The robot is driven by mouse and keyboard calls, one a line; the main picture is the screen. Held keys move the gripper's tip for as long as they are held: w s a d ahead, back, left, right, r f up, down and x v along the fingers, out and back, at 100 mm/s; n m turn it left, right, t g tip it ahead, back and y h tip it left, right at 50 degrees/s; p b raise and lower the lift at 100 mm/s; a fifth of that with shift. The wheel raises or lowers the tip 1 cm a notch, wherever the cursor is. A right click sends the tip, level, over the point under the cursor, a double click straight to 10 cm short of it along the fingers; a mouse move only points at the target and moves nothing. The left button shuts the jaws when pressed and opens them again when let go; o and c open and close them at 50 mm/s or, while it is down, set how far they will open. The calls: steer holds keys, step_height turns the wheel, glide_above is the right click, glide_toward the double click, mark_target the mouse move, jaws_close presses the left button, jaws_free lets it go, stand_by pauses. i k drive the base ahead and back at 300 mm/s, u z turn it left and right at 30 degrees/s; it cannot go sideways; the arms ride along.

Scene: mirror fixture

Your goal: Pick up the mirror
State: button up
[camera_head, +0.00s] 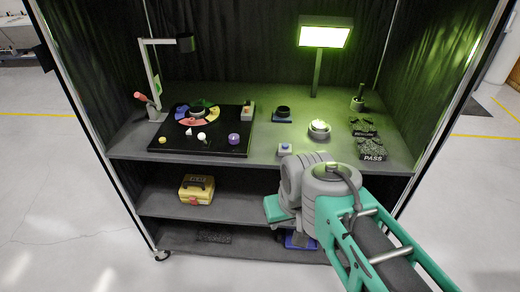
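I cannot pick out the mirror with certainty. A small round pale piece in a dark ring (319,129) stands on the right half of the upper shelf and might be it, but it is too small to tell. My arm reaches in from the lower right, with a grey joint and teal links in front of the shelf's edge. My gripper cannot be made out; the arm's far end is hidden behind its own joint.
The upper shelf (130,135) carries a black board (225,143) with a coloured wheel (197,112), a desk lamp (185,43), a lit panel lamp (325,35) and dark PASS (372,150) and second trays. A yellow box (197,189) sits on the middle shelf. Dark curtains enclose the back and sides.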

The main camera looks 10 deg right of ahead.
mark_target(320, 125)
steer(key=z, duration=0.15)
steer(key=k, duration=0.25)
steer(key=u, duration=1.5)
steer(key=i, duration=1)
steer(key=z, duration=0.9)
steer(key=i, duration=0.7)
steer(key=z, duration=0.8)
